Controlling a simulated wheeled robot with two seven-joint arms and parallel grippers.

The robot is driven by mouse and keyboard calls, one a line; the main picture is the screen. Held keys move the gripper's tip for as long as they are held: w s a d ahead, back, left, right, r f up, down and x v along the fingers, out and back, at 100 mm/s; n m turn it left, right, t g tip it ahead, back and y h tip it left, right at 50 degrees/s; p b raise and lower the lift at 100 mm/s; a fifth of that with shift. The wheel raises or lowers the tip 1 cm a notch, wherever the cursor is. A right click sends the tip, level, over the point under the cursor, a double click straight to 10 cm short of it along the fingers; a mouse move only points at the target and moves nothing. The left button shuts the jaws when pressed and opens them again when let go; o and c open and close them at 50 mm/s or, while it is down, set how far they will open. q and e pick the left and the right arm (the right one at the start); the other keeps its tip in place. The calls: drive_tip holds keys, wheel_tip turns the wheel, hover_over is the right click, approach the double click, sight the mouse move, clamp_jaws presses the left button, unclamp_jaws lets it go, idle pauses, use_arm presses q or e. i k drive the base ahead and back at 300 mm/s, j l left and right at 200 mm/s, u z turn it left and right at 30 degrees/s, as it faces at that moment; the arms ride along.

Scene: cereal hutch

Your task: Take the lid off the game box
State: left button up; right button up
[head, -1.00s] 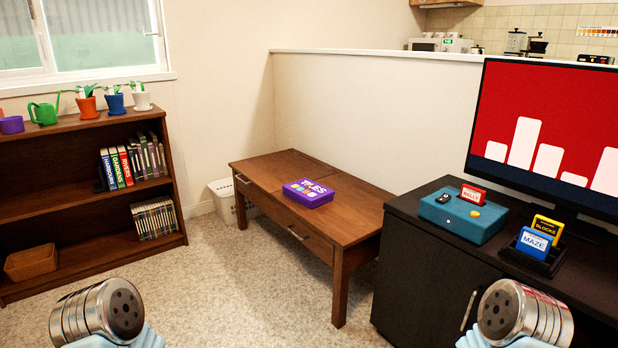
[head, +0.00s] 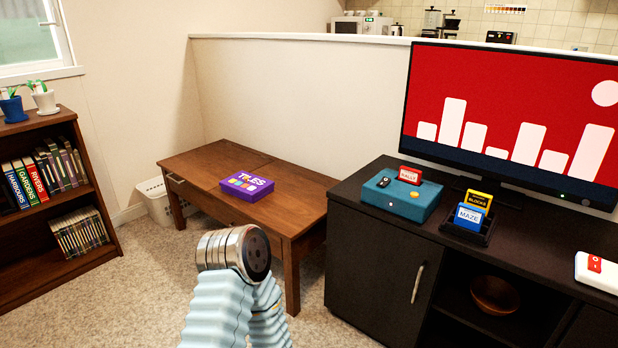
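The game box, a flat purple box labelled "TILES" (head: 247,186), lies closed on the brown wooden low table (head: 200,160). It is near the middle of the tabletop, with free room around it. One of my arms shows at the bottom, left of centre, as a silver and black joint with pale blue sleeving, in front of the table. No gripper fingers can be seen on it. Neither gripper is in view, and nothing of mine touches the box.
A black cabinet (head: 375,275) stands right of the table. It carries a teal console (head: 400,199), a rack (head: 464,235) with game cartridges, a white device (head: 597,270) and a large screen (head: 510,120). A bookshelf (head: 60,290) stands left, a white basket (head: 156,201) beside the table.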

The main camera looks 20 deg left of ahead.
sight(248, 184)
drive_tip(key=i+j+z, duration=0.1)
drive_tip(key=j+z, duration=0.35)
drive_tip(key=j, duration=0.3)
drive_tip(key=j+z, duration=0.45)
drive_tip(key=j, duration=0.3)
drive_tip(key=k+j+z, duration=0.15)
drive_tip(key=j+z, duration=0.35)
drive_tip(key=j, duration=0.2)
